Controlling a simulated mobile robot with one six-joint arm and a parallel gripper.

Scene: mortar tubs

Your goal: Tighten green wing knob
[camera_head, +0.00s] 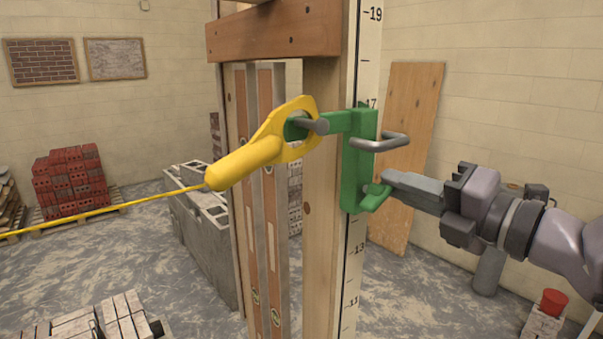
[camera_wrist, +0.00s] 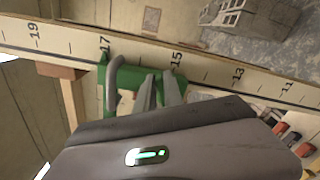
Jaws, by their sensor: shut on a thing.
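A green bracket (camera_head: 358,160) is fixed on the numbered face of the upright post, between about 17 and 15. The green wing knob (camera_head: 375,199) sticks out at its lower end. My gripper (camera_head: 388,180) comes in from the right with its fingertips at the knob, shut on it; the fingers hide part of the knob. In the wrist view the two fingers (camera_wrist: 160,90) reach to the green bracket (camera_wrist: 125,77), and the knob between them is hard to make out. A grey bent bar (camera_head: 382,143) sticks out of the bracket above my gripper.
A yellow line holder (camera_head: 250,155) hooks on the bracket's grey peg (camera_head: 310,125), its yellow line (camera_head: 110,207) running left. The wooden post (camera_head: 322,220) bears a numbered scale (camera_head: 353,260). Grey blocks (camera_head: 205,225) stand behind. The air around my gripper's right side is open.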

